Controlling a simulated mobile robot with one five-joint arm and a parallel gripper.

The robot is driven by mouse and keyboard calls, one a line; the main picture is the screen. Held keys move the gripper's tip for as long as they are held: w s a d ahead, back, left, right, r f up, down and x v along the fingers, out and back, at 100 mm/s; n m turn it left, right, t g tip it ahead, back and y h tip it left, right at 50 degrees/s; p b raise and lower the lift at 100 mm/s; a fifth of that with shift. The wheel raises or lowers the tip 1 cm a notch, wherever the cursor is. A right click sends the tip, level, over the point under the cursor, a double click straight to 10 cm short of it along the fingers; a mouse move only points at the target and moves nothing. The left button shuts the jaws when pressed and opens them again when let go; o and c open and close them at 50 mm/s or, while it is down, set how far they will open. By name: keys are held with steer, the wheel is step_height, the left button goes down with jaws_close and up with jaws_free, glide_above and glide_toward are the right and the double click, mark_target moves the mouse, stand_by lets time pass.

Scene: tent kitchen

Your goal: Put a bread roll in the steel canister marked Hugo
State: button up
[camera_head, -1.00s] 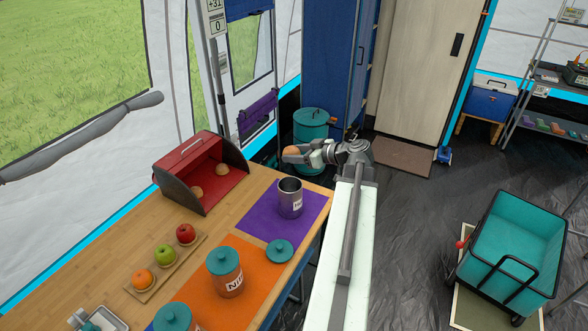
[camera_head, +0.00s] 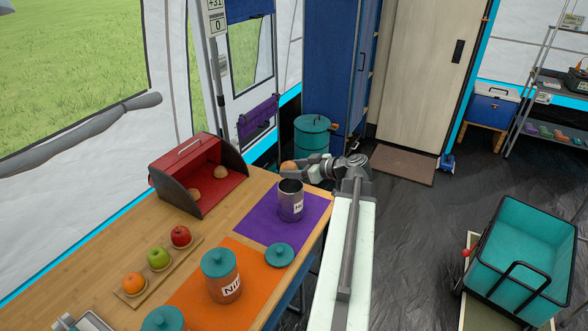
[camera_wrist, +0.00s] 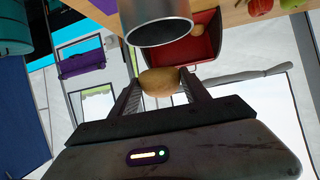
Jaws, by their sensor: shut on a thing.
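My gripper (camera_head: 294,168) is shut on a bread roll (camera_head: 288,166). It holds the roll in the air at the far side of the open steel canister (camera_head: 290,206), whose label shows "Hu" at its visible edge. The canister stands upright on a purple mat (camera_head: 258,225). In the wrist view the roll (camera_wrist: 160,81) is between the two fingers, and the canister's open mouth (camera_wrist: 160,32) shows just beyond it. The roll is outside the canister. More rolls (camera_head: 194,195) lie in the red bread bin (camera_head: 184,158).
A lidded canister marked "Ni..." (camera_head: 228,289) stands on an orange mat (camera_head: 198,301). A loose teal lid (camera_head: 279,255) lies near the mats' border. A wooden board (camera_head: 187,260) holds fruit. A teal bin (camera_head: 312,134) stands behind the table, and a teal cart (camera_head: 520,255) is at right.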

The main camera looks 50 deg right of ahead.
steer(key=o, duration=1.4)
steer(key=shift+s+r, duration=0.1)
steer(key=p+v, duration=0.3)
steer(key=v, duration=0.4)
steer(key=shift+s+r, duration=0.1)
steer(key=shift+s, duration=0.15)
